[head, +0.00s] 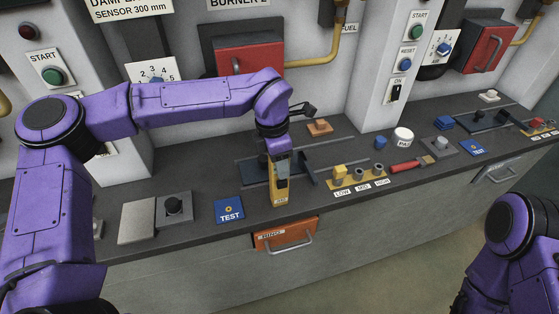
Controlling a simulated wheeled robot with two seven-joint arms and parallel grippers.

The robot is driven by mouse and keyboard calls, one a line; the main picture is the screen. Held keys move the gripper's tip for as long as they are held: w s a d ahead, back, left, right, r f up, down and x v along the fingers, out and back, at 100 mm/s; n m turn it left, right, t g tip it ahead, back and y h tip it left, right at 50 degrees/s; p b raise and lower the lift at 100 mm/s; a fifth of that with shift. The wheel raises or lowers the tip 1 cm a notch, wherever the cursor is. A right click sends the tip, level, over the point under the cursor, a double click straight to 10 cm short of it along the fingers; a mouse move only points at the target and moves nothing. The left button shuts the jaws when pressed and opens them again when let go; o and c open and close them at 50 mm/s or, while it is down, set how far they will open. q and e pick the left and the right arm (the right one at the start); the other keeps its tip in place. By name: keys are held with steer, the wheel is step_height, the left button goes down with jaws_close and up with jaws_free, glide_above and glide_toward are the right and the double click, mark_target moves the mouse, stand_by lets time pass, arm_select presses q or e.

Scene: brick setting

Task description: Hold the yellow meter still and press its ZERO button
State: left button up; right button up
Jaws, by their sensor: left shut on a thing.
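The yellow meter (281,196) stands at the front of the dark counter, with a dark face and a small pale marking low on its front. My left gripper (280,158) comes down from above and is shut on the meter's upper part. The gripper hides the top of the meter. The marking is too small to read, so I cannot make out the ZERO button for sure. My right arm shows only as purple links at the lower right; its gripper is outside the view.
An orange drawer (286,236) is below the counter edge. A grey panel wall stands behind.

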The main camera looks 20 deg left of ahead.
steer(key=shift+c, duration=0.3)
jaws_close()
stand_by(1.5)
